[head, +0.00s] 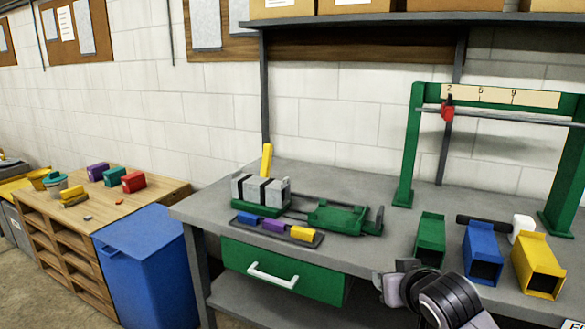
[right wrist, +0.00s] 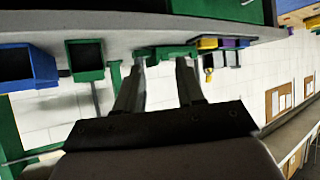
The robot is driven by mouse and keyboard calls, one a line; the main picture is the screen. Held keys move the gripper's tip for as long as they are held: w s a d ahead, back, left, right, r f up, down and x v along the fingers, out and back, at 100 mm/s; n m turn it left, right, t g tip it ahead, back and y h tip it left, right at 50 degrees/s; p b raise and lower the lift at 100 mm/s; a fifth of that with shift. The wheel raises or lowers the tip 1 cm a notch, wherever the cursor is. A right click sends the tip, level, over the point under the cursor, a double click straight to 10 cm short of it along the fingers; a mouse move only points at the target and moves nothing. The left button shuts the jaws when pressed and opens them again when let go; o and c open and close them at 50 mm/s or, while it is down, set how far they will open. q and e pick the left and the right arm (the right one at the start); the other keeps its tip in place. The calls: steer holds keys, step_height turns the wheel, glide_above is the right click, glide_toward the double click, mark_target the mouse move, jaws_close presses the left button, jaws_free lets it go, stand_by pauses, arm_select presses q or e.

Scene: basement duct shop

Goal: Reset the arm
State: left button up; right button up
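My right arm (head: 445,300) comes in at the bottom right of the head view, over the front edge of the grey bench (head: 340,179). That view is upside down; the green bench device (right wrist: 165,51) shows beyond the fingertips. In the head view the green device (head: 335,216) sits mid-bench, beside a grey block with black bands (head: 260,190) and an upright yellow lever (head: 267,160). My left gripper is not in view.
Green (head: 430,238), blue (head: 483,252) and yellow (head: 538,264) open boxes stand at the bench's right, below a green frame (head: 408,150) with a red slider (head: 447,112). A dark tray (head: 277,232) holds coloured blocks. A blue bin (head: 150,265) stands left.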

steer(key=s+a+f+y, duration=0.1)
steer(key=s+f, duration=0.5)
steer(key=f, duration=0.3)
steer(key=s+f+y, duration=0.1)
steer(key=s+f, duration=0.6)
steer(key=f, duration=0.2)
steer(key=s+d+f, duration=0.1)
steer(key=s+f, duration=0.2)
steer(key=s, duration=0.4)
steer(key=s+d+f+n, duration=0.1)
steer(key=s+f, duration=0.3)
steer(key=s, duration=0.4)
steer(key=shift+f+g+h, duration=0.2)
steer(key=shift+g+h, duration=0.2)
